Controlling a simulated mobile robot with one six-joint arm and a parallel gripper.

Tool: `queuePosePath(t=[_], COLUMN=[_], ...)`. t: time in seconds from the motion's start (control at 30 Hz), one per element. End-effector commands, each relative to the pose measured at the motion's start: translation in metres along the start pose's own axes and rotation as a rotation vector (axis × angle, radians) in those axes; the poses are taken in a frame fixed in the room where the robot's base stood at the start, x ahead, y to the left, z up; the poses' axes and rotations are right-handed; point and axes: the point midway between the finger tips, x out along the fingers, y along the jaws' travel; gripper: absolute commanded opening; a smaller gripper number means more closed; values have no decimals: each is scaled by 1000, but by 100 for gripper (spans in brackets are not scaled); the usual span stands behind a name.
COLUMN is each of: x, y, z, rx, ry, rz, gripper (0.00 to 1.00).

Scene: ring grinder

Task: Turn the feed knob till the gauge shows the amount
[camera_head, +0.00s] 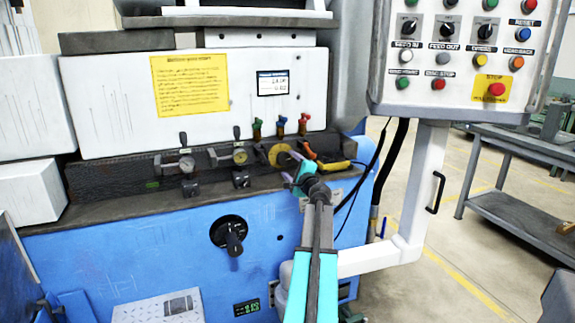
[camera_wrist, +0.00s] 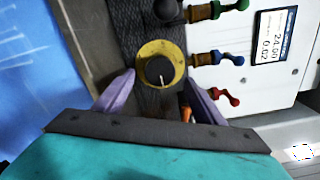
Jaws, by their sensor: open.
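The black feed knob (camera_wrist: 160,70), with a pale pointer line, sits at the centre of a round yellow dial (camera_wrist: 163,50) in the wrist view. In the head view the yellow dial (camera_head: 279,152) is on the dark panel, partly behind my gripper (camera_head: 291,167). My gripper (camera_wrist: 159,84) is open, its purple fingers on either side of the knob. I cannot tell whether they touch it. The gauge display (camera_wrist: 273,37) shows two lines of figures, seemingly 24.00 and 0.02. It also shows in the head view (camera_head: 272,83), too small to read.
Green, blue and red valve levers (camera_head: 280,125) stand above the dial. An orange and yellow handle (camera_head: 325,163) lies to its right. A button panel (camera_head: 455,55) hangs at upper right on a white arm (camera_head: 420,190).

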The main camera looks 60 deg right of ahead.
Motion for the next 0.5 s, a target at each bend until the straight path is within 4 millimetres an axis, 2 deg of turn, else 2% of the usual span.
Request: queuePosePath(t=[0.1, 0.5], x=[-15, -54], y=[0, 0], z=[0, 0], rx=[0, 0], ry=[1, 0], rz=[0, 0], gripper=[64, 64])
